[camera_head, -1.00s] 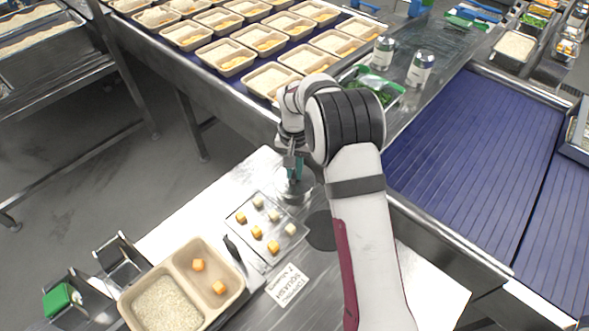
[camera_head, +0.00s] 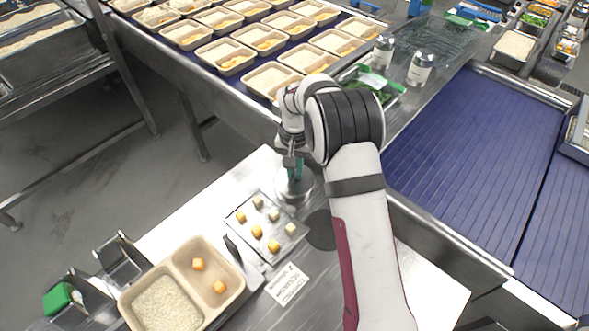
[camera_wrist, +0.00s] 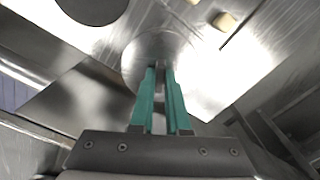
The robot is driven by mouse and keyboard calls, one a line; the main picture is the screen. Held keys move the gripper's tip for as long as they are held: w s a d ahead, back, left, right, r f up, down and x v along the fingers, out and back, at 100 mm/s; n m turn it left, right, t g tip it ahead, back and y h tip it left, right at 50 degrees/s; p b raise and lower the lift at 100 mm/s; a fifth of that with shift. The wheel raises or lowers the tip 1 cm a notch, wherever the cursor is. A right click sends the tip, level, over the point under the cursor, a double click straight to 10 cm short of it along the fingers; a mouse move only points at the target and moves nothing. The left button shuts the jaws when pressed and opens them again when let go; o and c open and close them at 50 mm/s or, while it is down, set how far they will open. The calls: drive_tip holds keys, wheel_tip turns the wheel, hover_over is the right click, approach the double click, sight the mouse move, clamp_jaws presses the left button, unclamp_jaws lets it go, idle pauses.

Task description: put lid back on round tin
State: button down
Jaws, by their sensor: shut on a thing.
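My gripper (camera_head: 296,176) points down over the back part of the steel worktable. Its teal fingers also show in the wrist view (camera_wrist: 160,72), close together on the lid's grip, which they mostly hide. The round shiny metal lid (camera_wrist: 140,56) lies flat below the fingertips. In the head view a round metal shape, the tin with its lid (camera_head: 293,192), shows under the gripper. The tin's wall is hard to make out, and I cannot tell whether the lid touches its rim.
A dark round disc (camera_head: 319,231) lies in front. A two-part rice container (camera_head: 184,262), a label card (camera_head: 288,285) and a dark utensil are nearer. A conveyor of filled trays stands behind.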

drive_tip(key=shift+c, duration=1.7)
unclamp_jaws()
drive_tip(key=shift+r, duration=0.1)
drive_tip(key=shift+r, duration=3.4)
